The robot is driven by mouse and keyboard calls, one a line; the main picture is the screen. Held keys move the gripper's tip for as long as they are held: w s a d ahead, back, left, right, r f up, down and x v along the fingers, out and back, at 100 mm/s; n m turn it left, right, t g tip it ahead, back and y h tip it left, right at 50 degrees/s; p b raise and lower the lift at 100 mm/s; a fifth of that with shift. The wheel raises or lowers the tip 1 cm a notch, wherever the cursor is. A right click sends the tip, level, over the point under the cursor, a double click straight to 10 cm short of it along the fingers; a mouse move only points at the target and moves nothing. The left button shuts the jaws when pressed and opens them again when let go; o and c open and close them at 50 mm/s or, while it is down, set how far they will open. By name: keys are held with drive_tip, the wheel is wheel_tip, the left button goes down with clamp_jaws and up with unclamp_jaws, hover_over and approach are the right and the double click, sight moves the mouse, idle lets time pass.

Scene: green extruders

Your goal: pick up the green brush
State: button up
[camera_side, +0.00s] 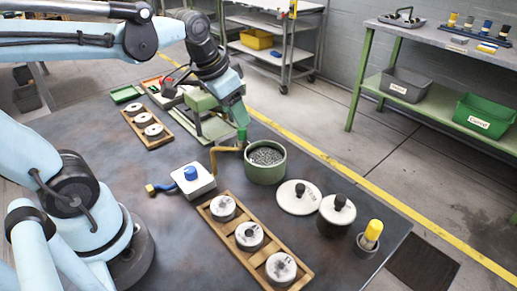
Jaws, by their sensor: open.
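A small bright green piece (242,134), which looks like the top of the green brush, stands upright at the left rim of a green round pot (265,172). The pot holds grey grains. The lower part of the green piece is not clear, being small and close to the pot and a bent brass-coloured handle (224,149). My gripper (238,119) points down just above the green piece, with its tips very close to it. It is open. I cannot tell whether the tips touch the piece or lie around it.
A wooden rack with white-topped round weights (208,213) lies in front, beside a white box with a blue knob (194,179). A white lid (299,197), a black-knobbed jar (337,211) and a yellow-topped brush (371,236) stand right. Green trays (128,93) lie behind.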

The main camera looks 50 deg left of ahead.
sight(242, 132)
drive_tip(key=w+a+m+g, duration=0.2)
drive_tip(key=w+a+g, duration=0.2)
drive_tip(key=w+a, duration=0.2)
drive_tip(key=f, duration=0.7)
drive_tip(key=shift+w+a, duration=0.15)
drive_tip(key=shift+a, duration=0.05)
drive_tip(key=shift+w+d+f, duration=0.1)
drive_tip(key=shift+d+f, duration=0.05)
drive_tip(key=shift+f, duration=1.2)
drive_tip(key=shift+d+f, duration=0.15)
drive_tip(key=shift+f, duration=1.15)
clamp_jaws()
